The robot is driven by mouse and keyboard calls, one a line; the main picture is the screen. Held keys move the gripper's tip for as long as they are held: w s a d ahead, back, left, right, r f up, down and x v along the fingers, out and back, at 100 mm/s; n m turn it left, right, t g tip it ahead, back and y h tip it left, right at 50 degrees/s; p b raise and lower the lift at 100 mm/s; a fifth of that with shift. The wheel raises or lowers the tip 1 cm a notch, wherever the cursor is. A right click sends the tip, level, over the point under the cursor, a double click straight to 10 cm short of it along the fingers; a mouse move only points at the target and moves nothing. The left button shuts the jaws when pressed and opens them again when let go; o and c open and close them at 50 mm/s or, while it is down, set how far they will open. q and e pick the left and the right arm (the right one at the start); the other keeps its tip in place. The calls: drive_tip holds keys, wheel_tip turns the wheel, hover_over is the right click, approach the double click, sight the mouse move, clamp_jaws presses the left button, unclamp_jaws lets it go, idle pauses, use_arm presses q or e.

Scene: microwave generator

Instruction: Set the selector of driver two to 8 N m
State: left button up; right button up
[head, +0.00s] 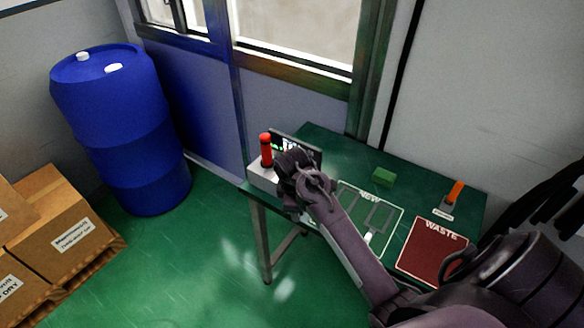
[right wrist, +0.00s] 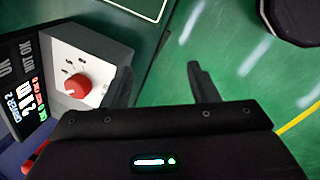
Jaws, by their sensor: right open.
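In the right wrist view, a round red selector knob (right wrist: 77,86) sits on the pale face of a driver unit (right wrist: 100,52), with small marks around it that are too small to read. Beside it is a dark display panel (right wrist: 24,88) with lit red, green and white characters, turned on its side. My right gripper (right wrist: 160,88) is open and empty. The knob lies to the left of its left finger, outside the gap. In the head view, my right gripper (head: 300,180) is at the unit (head: 262,177) on the table's left end and hides the knob. My left gripper is not seen.
A red upright cylinder (head: 266,150) stands at the unit. The green table (head: 335,153) also holds a green block (head: 383,177), an outlined "NEW" area (head: 398,214), a red "WASTE" area (head: 430,250) and an orange-handled item (head: 454,192). A blue barrel (head: 120,130) and boxes (head: 58,225) stand left.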

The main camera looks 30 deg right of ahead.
drive_tip(key=w+d+r+n, duration=0.1)
drive_tip(key=w, duration=0.1)
drive_tip(key=w+d+r+n, duration=0.1)
drive_tip(key=w+d, duration=0.1)
drive_tip(key=w+d+r+n+g, duration=0.1)
drive_tip(key=w, duration=0.1)
drive_tip(key=shift+w+d+r+y, duration=0.2)
drive_tip(key=shift+w+y, duration=0.1)
drive_tip(key=shift+w, duration=0.1)
drive_tip(key=w+r+n, duration=0.1)
drive_tip(key=w+d+r+n, duration=0.1)
drive_tip(key=w, duration=0.1)
drive_tip(key=w+r+n+y, duration=0.1)
drive_tip(key=shift+w+d+r+g, duration=0.1)
drive_tip(key=shift+w+d+g, duration=0.2)
drive_tip(key=shift+d, duration=0.1)
drive_tip(key=shift+w+r, duration=0.15)
drive_tip(key=shift+r, duration=0.05)
drive_tip(key=shift+n, duration=0.4)
drive_tip(key=shift+f, duration=0.45)
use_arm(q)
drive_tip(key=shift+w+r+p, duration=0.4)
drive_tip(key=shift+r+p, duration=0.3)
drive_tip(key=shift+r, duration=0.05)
use_arm(e)
wheel_tip(320, 180, down, 7)
drive_tip(key=shift+r, duration=0.2)
drive_tip(key=c, duration=1)
